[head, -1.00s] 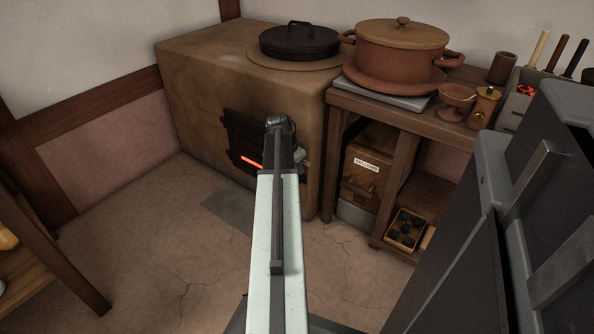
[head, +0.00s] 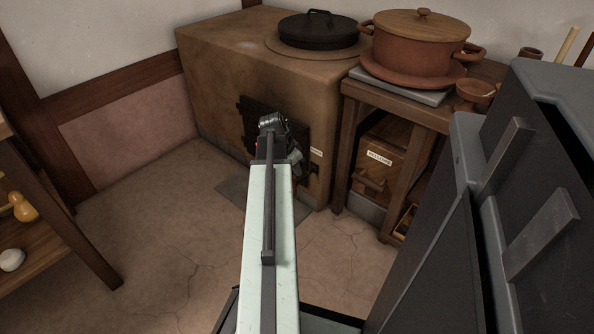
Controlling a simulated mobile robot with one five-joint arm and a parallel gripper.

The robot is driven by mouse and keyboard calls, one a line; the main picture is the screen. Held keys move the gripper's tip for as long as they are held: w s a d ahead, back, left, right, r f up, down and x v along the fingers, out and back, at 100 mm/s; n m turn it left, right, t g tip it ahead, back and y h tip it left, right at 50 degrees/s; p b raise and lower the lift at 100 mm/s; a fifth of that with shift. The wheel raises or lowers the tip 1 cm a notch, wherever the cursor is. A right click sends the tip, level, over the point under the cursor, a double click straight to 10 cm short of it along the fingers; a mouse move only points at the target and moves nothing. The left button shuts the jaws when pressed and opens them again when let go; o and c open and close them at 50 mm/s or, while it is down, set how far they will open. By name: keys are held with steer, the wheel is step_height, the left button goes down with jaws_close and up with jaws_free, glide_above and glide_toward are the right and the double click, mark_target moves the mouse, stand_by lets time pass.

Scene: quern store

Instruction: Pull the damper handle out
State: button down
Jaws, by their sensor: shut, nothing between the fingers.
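The brown stove (head: 215,85) stands against the back wall. A dark metal door (head: 250,118) is on its front, partly behind my arm. A small white label (head: 316,153), too small to read, is on the stove front right of the door. I cannot make out the damper handle. My gripper (head: 297,157) shows only in part as grey metal beyond my arm, in front of the stove between the door and the label. Its fingers are mostly hidden; it is shut with nothing in it. I cannot tell whether it touches the stove.
A black lidded pan (head: 318,32) sits on the stove. A wooden stand (head: 350,135) at its right bears a terracotta pot (head: 420,50); a labelled wooden box (head: 390,155) is beneath. A shelf (head: 65,215) is at left. The floor (head: 150,240) between is open.

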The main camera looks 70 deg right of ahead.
steer(key=p+v, duration=0.9)
steer(key=v, duration=0.1)
steer(key=shift+w, duration=0.1)
